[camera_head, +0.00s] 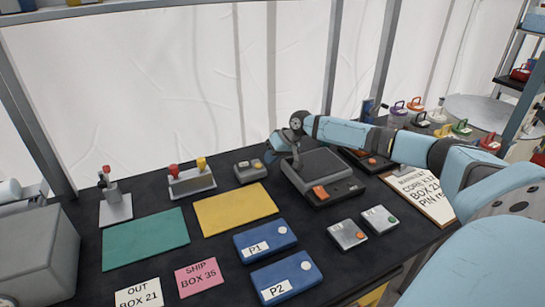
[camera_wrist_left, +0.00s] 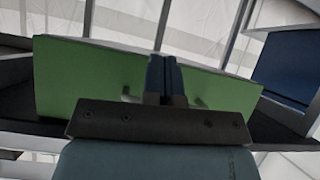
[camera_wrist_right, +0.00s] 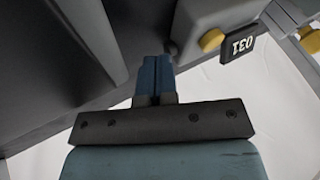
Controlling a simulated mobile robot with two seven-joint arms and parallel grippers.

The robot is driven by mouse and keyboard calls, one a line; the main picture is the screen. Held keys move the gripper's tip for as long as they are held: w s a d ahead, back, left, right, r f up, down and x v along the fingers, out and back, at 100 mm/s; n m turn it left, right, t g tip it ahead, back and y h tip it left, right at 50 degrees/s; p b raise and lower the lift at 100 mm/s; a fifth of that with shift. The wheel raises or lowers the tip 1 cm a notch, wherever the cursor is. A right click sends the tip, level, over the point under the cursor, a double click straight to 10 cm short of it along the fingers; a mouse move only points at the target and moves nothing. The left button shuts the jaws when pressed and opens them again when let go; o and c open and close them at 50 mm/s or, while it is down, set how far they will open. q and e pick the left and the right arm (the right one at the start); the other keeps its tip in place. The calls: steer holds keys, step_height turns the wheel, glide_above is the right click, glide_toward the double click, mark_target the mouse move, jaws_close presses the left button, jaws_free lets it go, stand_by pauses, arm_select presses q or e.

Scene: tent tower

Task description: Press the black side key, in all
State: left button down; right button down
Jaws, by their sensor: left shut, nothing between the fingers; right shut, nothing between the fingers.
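A small grey box (camera_head: 249,174) with a yellow-orange button stands at the back of the black table. In the right wrist view the grey box (camera_wrist_right: 208,18) shows a yellow button and a black tag reading 031. A small dark round key (camera_wrist_right: 170,47) sits at its side, partly hidden by my fingertips. My right gripper (camera_wrist_right: 156,62) is shut and empty, its tips right at this key; I cannot tell if they touch it. In the head view my right gripper (camera_head: 270,155) is beside the box. My left gripper (camera_wrist_left: 163,62) is shut and empty before a green panel (camera_wrist_left: 80,80).
A large dark grey device (camera_head: 318,168) with an orange switch stands right of the box, under my right arm. A yellow mat (camera_head: 235,210), green mat (camera_head: 146,240) and blue boxes P1 (camera_head: 266,241) and P2 (camera_head: 287,277) lie in front.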

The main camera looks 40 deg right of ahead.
steer(key=shift+w+a+r+p, duration=0.15)
steer(key=shift+a+p, duration=0.55)
steer(key=shift+p, duration=0.35)
steer(key=shift+a, duration=0.2)
steer(key=shift+f, duration=0.25)
